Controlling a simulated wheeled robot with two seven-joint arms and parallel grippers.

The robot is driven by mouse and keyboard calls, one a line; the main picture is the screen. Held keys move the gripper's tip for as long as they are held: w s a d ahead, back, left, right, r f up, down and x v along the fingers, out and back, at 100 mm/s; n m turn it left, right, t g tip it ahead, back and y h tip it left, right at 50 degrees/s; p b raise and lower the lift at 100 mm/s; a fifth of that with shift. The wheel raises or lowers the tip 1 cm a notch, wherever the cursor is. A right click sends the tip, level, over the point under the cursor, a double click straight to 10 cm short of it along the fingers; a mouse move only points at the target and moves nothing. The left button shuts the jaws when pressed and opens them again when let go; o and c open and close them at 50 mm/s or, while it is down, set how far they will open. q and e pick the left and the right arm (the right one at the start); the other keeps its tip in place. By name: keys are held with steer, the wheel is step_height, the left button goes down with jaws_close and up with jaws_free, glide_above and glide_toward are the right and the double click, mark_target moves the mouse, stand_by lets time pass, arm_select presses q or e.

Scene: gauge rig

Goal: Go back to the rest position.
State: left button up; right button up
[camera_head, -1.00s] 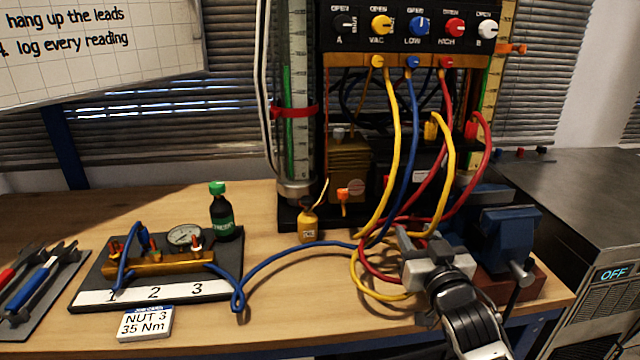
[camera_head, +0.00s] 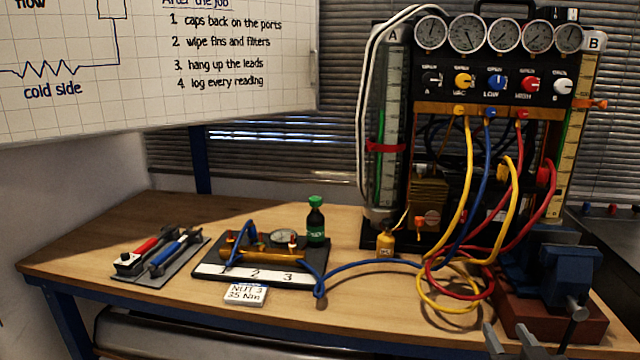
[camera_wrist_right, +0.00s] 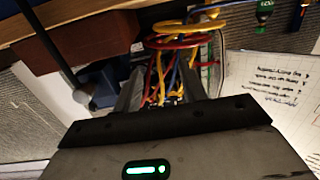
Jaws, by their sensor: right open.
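My right gripper (camera_head: 512,340) shows at the bottom edge of the head view, below and in front of the blue vise. In the right wrist view its two fingers (camera_wrist_right: 160,80) stand apart with nothing held between them. The coloured hoses (camera_wrist_right: 165,45) show beyond the fingers, apart from them. My left gripper is in neither view.
The gauge rig (camera_head: 495,88) stands at the bench's back right, with yellow, blue and red hoses looping onto the bench. The blue vise (camera_head: 560,265) is near the right gripper. A manifold board (camera_head: 215,270), green-capped bottle (camera_head: 316,222) and tool mat (camera_head: 150,276) lie left.

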steer(key=s+a+f+n+g+y+p, duration=0.1)
steer(key=s+a+f+n+g+y, duration=0.3)
steer(key=s+a+f, duration=1.1)
steer(key=s+a+g+y, duration=0.1)
steer(key=a+g+y, duration=0.1)
steer(key=a, duration=0.1)
steer(key=shift+s+a+y, duration=0.3)
steer(key=shift+s+a, duration=0.1)
